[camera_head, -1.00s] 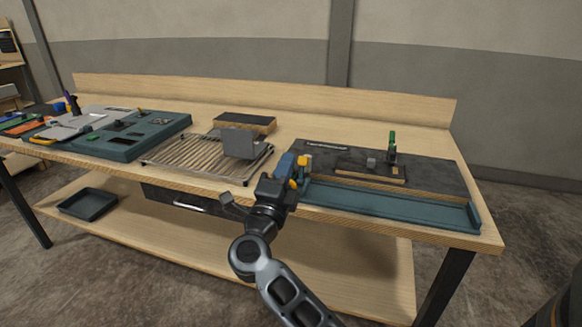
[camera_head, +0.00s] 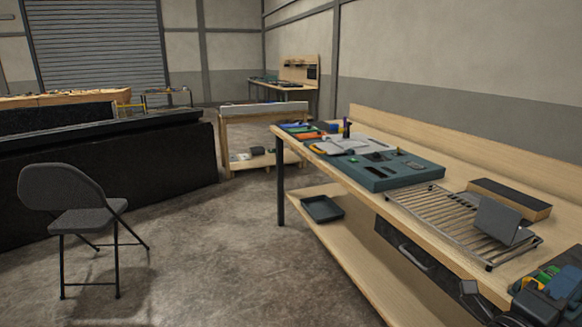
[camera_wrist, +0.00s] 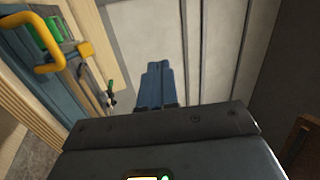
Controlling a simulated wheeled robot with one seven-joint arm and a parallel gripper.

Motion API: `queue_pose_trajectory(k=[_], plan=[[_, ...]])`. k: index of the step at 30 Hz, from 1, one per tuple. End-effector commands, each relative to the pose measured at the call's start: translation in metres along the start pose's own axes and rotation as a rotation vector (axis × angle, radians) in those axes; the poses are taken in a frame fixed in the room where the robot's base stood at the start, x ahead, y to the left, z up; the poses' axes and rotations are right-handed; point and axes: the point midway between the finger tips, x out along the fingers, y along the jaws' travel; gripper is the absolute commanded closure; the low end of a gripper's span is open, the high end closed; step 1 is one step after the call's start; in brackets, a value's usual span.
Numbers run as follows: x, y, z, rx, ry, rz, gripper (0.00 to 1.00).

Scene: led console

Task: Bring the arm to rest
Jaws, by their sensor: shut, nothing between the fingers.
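My gripper (camera_wrist: 158,84) shows in the wrist view with its two blue fingers together and nothing between them. In the head view my gripper (camera_head: 566,284) is partly cut off at the bottom right corner, over the workbench's near side. A yellow bent handle (camera_wrist: 66,54) and a green part (camera_wrist: 46,38) show at the upper left of the wrist view, apart from the fingers.
The workbench (camera_head: 430,215) runs along the right, with a slatted rack (camera_head: 440,218), a grey plate (camera_head: 497,222) and a teal panel (camera_head: 390,175) on it. A folding chair (camera_head: 75,205) stands at left. The floor between is clear.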

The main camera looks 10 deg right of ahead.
Motion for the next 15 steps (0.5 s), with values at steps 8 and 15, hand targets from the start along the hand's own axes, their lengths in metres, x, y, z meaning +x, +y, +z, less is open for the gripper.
queue_pose_trajectory(k=[8, 15], plan=[[-0.083, -0.013, -0.028, -0.203, -0.281, -0.163, 1.0], [-0.16, -0.028, -0.056, -0.409, -0.584, -0.313, 1.0]])
